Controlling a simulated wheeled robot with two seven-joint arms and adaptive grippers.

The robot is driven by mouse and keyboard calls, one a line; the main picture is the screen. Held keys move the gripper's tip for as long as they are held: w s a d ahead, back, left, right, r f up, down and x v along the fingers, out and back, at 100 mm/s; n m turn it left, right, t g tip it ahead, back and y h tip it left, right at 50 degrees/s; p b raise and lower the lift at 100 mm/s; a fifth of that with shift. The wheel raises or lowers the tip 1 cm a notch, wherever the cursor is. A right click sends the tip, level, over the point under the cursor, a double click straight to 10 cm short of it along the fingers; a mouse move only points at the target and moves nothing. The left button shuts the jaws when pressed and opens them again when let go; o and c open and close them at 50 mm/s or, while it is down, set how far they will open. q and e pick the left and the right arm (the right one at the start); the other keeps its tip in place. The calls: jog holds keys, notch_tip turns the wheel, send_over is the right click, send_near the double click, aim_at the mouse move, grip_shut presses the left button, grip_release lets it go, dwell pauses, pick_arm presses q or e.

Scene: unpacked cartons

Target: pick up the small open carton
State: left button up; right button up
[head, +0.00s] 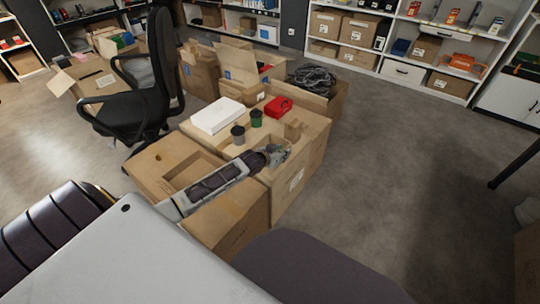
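A small brown carton (294,129) stands near the right edge of the large cartons that serve as a surface. It looks open at the top, but it is too small to see inside. My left gripper (279,153) is at the end of the arm reaching in from the left, low over the near right part of the cartons. It is just in front of the small carton, on the near side. Its fingers are small and blend with the cardboard, so I cannot tell if they are open or touch anything. My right gripper is not in view.
A white box (217,115), two lidded cups, dark (238,135) and green (256,118), and a red case (279,106) stand on the same cartons. An office chair (140,90) is to the left. An open carton with black cables (312,78) stands behind. The floor (400,170) to the right is clear.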

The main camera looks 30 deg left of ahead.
pick_arm(q)
grip_shut()
jog(key=shift+r, duration=0.1)
dwell(0.4)
